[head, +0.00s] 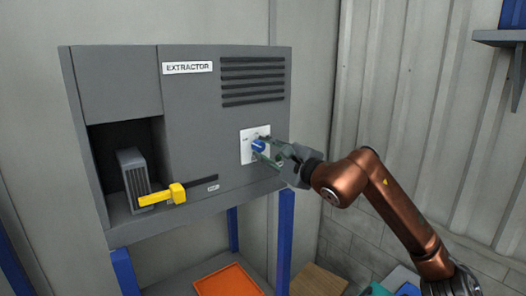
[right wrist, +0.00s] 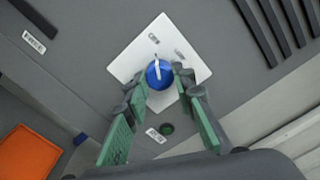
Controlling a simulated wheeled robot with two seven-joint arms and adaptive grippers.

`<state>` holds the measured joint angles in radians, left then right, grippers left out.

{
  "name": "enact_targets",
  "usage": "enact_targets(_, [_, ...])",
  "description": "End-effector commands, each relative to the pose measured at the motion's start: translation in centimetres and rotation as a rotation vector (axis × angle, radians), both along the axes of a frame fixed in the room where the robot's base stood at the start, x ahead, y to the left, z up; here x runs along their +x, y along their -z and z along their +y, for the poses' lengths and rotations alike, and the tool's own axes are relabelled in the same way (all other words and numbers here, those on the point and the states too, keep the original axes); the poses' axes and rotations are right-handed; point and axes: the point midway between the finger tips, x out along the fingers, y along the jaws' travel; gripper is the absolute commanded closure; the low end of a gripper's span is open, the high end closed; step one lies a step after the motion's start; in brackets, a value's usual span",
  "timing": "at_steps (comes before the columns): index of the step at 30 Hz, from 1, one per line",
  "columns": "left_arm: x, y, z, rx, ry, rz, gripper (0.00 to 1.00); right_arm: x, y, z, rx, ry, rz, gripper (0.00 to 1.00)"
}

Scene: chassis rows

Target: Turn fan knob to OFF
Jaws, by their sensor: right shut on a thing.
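The blue fan knob (head: 258,146) sits on a white plate (head: 246,158) on the front of the grey extractor (head: 190,115). In the right wrist view the knob (right wrist: 159,78) has a white pointer, which points up towards the left one of two small labels on the plate; I cannot read them. My right gripper (right wrist: 160,86) has its green-padded fingers on both sides of the knob and is shut on it. In the head view this gripper (head: 266,149) reaches the plate from the right and partly hides it. My left gripper is not in view.
A yellow handle (head: 177,193) sticks out at the extractor's lower left, beside an open bay holding a grey finned block (head: 134,178). A dark green round part (right wrist: 167,129) lies below the plate. An orange tray (head: 228,281) is underneath, between blue posts. A shelf (head: 500,37) is at upper right.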

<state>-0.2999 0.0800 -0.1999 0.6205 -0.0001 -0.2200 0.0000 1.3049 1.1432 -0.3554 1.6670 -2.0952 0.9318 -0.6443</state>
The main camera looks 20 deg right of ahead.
Motion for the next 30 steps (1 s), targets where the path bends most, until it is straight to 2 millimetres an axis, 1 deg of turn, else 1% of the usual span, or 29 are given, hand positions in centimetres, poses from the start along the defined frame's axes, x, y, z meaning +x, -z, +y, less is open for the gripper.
enact_targets(1, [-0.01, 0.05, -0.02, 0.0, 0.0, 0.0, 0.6, 0.01, 0.25, 0.09, -0.01, -0.001, 0.002, 1.0])
enact_targets(17, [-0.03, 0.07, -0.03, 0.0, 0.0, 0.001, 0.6, 0.01, 0.31, 0.15, -0.033, -0.002, -0.005, 1.0])
enact_targets(18, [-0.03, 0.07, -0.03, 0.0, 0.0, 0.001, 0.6, 0.01, 0.31, 0.15, -0.033, -0.002, -0.005, 0.74])
enact_targets(25, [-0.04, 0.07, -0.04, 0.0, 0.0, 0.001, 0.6, 0.0, 0.17, 0.11, -0.031, -0.002, -0.008, 0.59])
enact_targets(30, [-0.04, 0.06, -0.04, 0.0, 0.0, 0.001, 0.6, 0.0, 0.11, 0.08, -0.03, -0.001, -0.009, 0.59])
